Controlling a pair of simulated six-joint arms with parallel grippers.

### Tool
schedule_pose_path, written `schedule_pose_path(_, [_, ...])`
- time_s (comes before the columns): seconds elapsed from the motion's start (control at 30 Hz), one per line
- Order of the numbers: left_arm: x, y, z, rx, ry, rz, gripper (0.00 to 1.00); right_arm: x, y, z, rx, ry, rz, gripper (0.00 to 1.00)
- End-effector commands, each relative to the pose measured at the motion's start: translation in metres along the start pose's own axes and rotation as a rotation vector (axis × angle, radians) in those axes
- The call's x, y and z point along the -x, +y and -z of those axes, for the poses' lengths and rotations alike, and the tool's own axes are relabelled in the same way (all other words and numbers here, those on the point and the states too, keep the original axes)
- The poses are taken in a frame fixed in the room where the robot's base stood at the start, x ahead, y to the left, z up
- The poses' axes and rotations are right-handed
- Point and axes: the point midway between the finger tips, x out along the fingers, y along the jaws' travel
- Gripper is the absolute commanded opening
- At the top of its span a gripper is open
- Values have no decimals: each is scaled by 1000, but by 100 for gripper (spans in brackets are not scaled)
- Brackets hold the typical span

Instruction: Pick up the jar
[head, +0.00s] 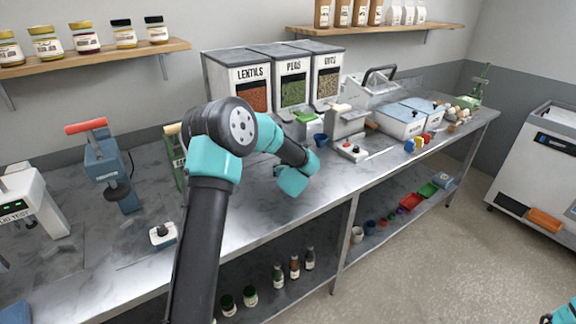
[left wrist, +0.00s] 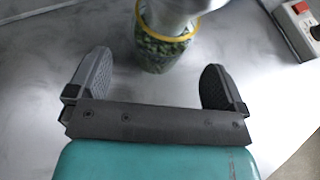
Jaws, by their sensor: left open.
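A jar (left wrist: 160,55) of green contents with a yellow rim stands on the steel bench, at the top middle of the left wrist view. A grey metal piece (left wrist: 182,10) covers part of its top; I cannot tell whether they touch. My left gripper (left wrist: 158,80) is open, its fingers apart on either side of the near side of the jar, not closed on it. In the head view my left gripper (head: 293,181) is low over the bench, and I cannot make out the jar there. Only a teal bit of my right arm shows at the bottom right corner.
Lentils, peas and oats dispensers (head: 292,80) stand at the back of the bench (head: 240,215). A switch box (head: 350,151) is to the gripper's right. Clamp-like devices (head: 108,170) stand at left. The bench front beside the gripper is clear.

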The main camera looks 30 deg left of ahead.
Motion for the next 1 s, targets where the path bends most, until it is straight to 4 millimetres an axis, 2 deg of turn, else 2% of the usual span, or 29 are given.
schedule_pose_path(0.17, [-13, 0, 0, 1, 0, 0, 97, 0, 0, 0, 0, 0, 0, 0])
schedule_pose_path(0.47, [-49, 0, 0, 1, -1, -1, 97, 0, 0, 0, 0, 0, 0, 0])
schedule_pose_path(1.0, [-52, 0, 0, 0, 0, 0, 96, 0, 0, 0, 0, 0, 0, 0])
